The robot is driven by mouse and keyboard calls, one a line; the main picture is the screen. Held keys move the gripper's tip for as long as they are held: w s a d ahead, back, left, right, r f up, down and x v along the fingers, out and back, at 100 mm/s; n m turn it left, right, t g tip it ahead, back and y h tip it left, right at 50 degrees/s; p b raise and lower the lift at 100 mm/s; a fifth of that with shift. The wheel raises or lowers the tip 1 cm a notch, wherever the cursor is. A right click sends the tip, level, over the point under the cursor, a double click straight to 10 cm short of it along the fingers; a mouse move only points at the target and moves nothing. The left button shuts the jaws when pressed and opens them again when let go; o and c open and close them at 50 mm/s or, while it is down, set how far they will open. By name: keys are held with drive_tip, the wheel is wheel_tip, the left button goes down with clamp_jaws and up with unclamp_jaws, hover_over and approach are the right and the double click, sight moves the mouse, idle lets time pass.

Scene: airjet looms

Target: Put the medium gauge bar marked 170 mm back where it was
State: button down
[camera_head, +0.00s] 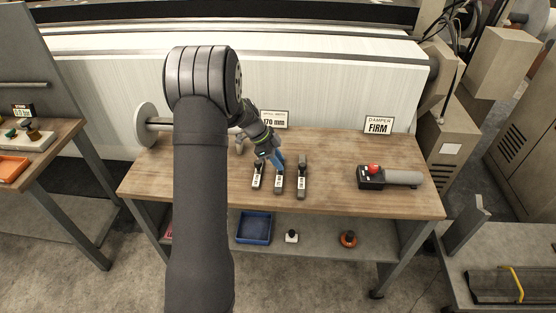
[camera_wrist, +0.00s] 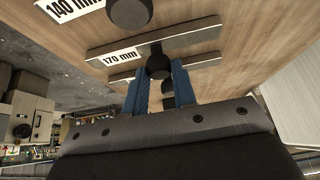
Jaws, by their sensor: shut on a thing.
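The medium gauge bar (camera_wrist: 195,39) is a grey bar with a white 170 mm label and a dark round knob in its middle. In the wrist view, my gripper (camera_wrist: 160,72) has its two blue fingers shut on that knob. In the head view, my gripper (camera_head: 277,160) points down at the middle bar (camera_head: 279,183) of a row of three on the wooden bench. The bar lies in line with its neighbours; I cannot tell whether it touches the bench top.
A bar marked 140 mm (camera_wrist: 75,8) lies on one side, and a third bar is partly hidden behind my fingers. On the bench (camera_head: 340,200) stand a 170 mm sign (camera_head: 274,120), a FIRM sign (camera_head: 378,125) and a red-button device (camera_head: 374,173). A blue tray (camera_head: 254,228) sits below.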

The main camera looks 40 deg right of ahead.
drive_tip(key=shift+f, duration=0.1)
drive_tip(key=c, duration=1.2)
unclamp_jaws()
drive_tip(key=v, duration=1.2)
drive_tip(key=shift+s+d, duration=0.1)
drive_tip(key=x, duration=1.1)
drive_tip(key=shift+f, duration=0.15)
drive_tip(key=shift+s+d+f, duration=0.1)
drive_tip(key=shift+d, duration=0.05)
drive_tip(key=shift+r, duration=1.75)
